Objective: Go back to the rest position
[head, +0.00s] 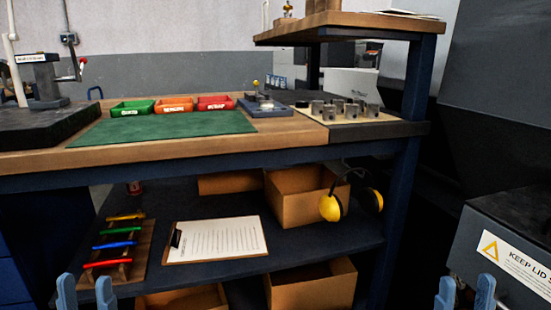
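My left gripper (86,292) shows at the bottom left edge of the head view. Its two blue fingers are apart with nothing between them, in front of the lower shelf. My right gripper (465,292) shows at the bottom right edge, also with its fingers apart and empty, left of the grey box with the warning label (515,268). Both grippers appear lower in the picture than the workbench top (300,137). Only the finger ends are visible; the arms are out of view.
On the bench are a green mat (165,128), green (132,108), orange (174,104) and red (215,103) bins, and several metal parts on a board (345,113). The lower shelf holds a clipboard (217,240), a coloured rack (115,250) and a cardboard box (295,200). Yellow earmuffs (331,208) hang at right.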

